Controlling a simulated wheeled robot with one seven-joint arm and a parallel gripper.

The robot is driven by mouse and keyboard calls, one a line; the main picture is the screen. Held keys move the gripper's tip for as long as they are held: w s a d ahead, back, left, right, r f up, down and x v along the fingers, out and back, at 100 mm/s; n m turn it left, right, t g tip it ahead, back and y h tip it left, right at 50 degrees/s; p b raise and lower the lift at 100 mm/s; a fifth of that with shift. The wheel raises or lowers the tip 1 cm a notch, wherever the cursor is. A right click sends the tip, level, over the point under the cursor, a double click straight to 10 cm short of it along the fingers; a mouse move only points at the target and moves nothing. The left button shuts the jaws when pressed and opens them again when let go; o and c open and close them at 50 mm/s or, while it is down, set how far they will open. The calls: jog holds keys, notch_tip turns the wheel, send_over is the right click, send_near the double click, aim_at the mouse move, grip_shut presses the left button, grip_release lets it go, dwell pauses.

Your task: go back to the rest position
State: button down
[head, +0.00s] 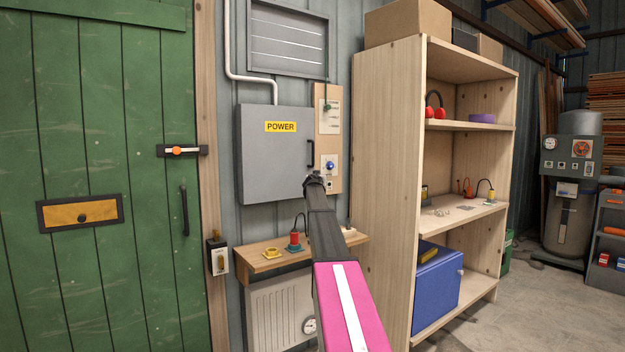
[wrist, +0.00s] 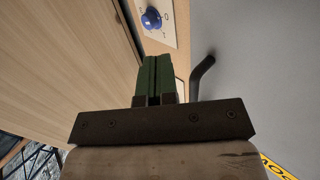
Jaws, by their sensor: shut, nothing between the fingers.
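My gripper (head: 316,180) is at the end of my raised arm, in front of the wall just right of the grey POWER cabinet (head: 262,160). In the wrist view its two green fingers (wrist: 154,78) are together with nothing between them. The blue knob (head: 330,165) on the wooden panel is just beyond the fingertips; it also shows in the wrist view (wrist: 152,18). The cabinet's dark handle (wrist: 202,70) is to the right of the fingers in the wrist view. The cabinet door looks closed. I cannot tell whether the fingers touch anything.
A wooden shelf unit (head: 385,180) stands close on the right of my arm. A small wall shelf (head: 262,262) with a red-and-green object (head: 294,242) is below the cabinet. A green door (head: 100,200) is at the left. Open floor (head: 500,325) shows at the lower right.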

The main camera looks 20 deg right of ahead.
jog(key=s+d, duration=0.2)
jog(key=s, duration=0.4)
jog(key=s+a+f+n+g+y, duration=0.1)
jog(key=s+a+f+g, duration=0.2)
jog(key=s+a+f, duration=0.65)
jog(key=s+a+f+g+y, duration=0.2)
jog(key=s+a+f, duration=0.25)
jog(key=f, duration=1.05)
jog(key=s+a+f+n+g+y, duration=0.1)
jog(key=s+a+f+g, duration=0.2)
jog(key=s+a+f, duration=0.65)
jog(key=s+a+f+n+g+y, duration=0.1)
jog(key=s+a+f+g, duration=0.1)
jog(key=s+a+f, duration=0.3)
jog(key=s+a+f+n+g+y, duration=0.1)
jog(key=s+a+f, duration=0.4)
jog(key=s, duration=0.9)
jog(key=s+a+f+n+g+y, duration=0.2)
jog(key=s+a+f+g+y, duration=0.1)
jog(key=s+f, duration=0.6)
jog(key=shift+s+a+f+g, duration=0.15)
jog(key=shift+a+f+g, duration=0.1)
jog(key=shift+a+g, duration=0.6)
